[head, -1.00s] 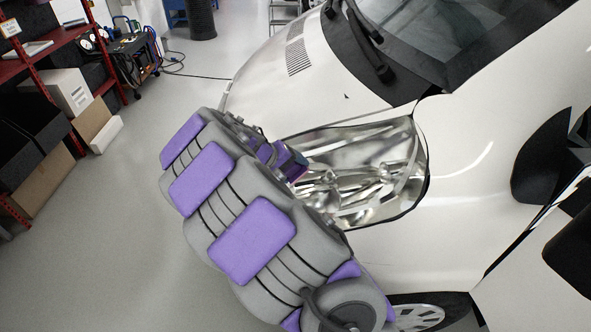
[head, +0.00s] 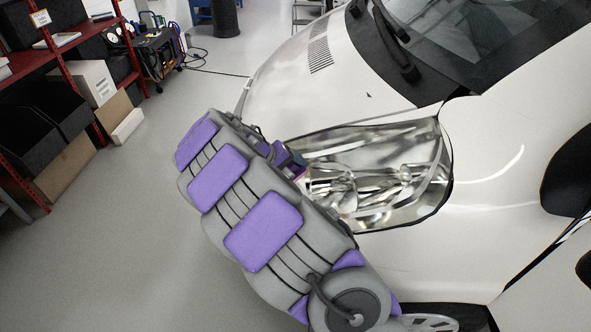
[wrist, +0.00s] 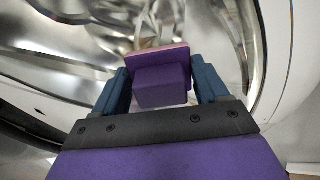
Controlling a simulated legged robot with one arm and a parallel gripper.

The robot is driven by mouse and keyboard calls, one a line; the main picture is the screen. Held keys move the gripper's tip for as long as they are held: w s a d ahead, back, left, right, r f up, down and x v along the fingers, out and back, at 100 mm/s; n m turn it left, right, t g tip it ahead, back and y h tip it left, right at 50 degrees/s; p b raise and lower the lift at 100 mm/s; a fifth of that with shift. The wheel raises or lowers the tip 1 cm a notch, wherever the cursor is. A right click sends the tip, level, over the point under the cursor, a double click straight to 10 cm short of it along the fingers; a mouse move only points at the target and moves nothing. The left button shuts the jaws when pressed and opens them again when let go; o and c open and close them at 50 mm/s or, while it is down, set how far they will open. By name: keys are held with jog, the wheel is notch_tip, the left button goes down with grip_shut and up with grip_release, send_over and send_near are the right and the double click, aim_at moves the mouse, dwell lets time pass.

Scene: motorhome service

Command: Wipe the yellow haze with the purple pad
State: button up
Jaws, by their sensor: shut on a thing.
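The purple pad (wrist: 162,82) is a block with a thin pinkish face plate, held between the two blue fingers of my gripper (wrist: 160,74) in the wrist view. My gripper is shut on it. The pad faces the van's clear headlight (head: 375,172), whose shiny reflector fills the upper wrist view (wrist: 80,45). In the head view my gripper (head: 291,158) is at the headlight's left edge, partly hidden by my arm. I cannot tell whether the pad touches the lens. No distinct yellow haze can be made out on the lens.
The white van's hood (head: 300,80) and body surround the headlight, with a wheel (head: 425,323) below. A red shelf rack (head: 70,62) with dark bins and boxes stands at the left. A cart (head: 158,55) is behind it. The grey floor (head: 120,240) between is clear.

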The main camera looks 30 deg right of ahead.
jog(key=shift+r, duration=0.1)
jog(key=shift+p+v, duration=0.5)
jog(key=shift+v, duration=2.45)
jog(key=shift+a, duration=0.1)
jog(key=v, duration=0.3)
jog(key=shift+b+x, duration=0.5)
jog(key=shift+x, duration=3.35)
jog(key=shift+x, duration=0.8)
jog(key=shift+s, duration=0.1)
